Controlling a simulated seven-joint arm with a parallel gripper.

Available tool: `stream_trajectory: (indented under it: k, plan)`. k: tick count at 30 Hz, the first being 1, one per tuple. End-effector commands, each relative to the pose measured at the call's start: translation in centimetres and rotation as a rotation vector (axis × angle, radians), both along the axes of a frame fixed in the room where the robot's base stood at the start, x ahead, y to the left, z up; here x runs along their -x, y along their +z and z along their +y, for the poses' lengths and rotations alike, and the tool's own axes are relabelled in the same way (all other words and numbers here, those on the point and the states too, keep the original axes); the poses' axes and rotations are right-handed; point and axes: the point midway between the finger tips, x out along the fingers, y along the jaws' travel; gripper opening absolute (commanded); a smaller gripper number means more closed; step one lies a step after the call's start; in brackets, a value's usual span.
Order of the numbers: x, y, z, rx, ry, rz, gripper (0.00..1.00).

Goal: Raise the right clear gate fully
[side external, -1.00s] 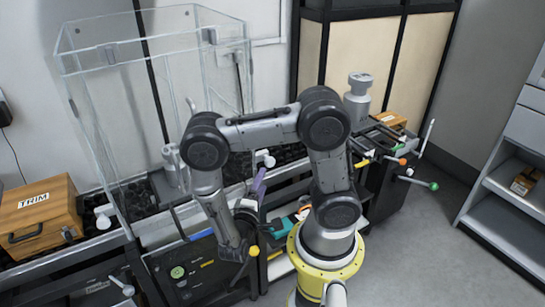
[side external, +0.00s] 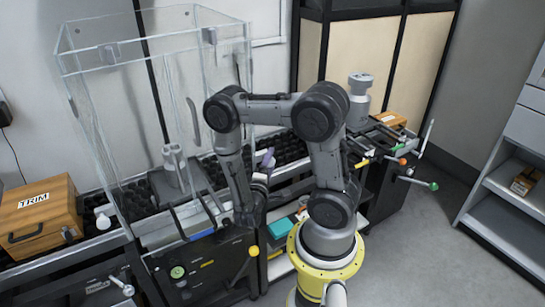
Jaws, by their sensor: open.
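The clear enclosure (side external: 95,128) stands at the left, with see-through walls and grey fittings on its upper edges. Its right clear gate (side external: 222,72) is on the side facing my arm; its edges are faint, and I cannot tell its exact height. A grey curved piece (side external: 193,118) shows through the clear panes. My gripper (side external: 265,162) is beside the enclosure's lower right, apart from the grey curved piece. It is open and looks empty, with purple showing at its end. Its fingertips are small and partly hidden.
A grey weight-like object (side external: 174,165) stands inside the enclosure. A wooden TRIM box (side external: 42,215) sits at the left. A black panel with a green dial (side external: 178,271) and yellow knob (side external: 253,251) is in front. A grey cylinder (side external: 357,100) and coloured levers (side external: 415,180) are right of my arm.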

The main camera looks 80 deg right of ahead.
Motion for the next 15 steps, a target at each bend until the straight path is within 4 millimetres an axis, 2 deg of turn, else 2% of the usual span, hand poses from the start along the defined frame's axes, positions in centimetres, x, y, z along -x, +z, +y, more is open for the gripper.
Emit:
stream_trajectory:
  k: [6,15]
  plan:
    - [0.1,0.0,-2.3,-0.001,-0.004,-0.002,0.70]
    - [0.0,0.0,-3.5,0.000,0.000,-0.001,0.70]
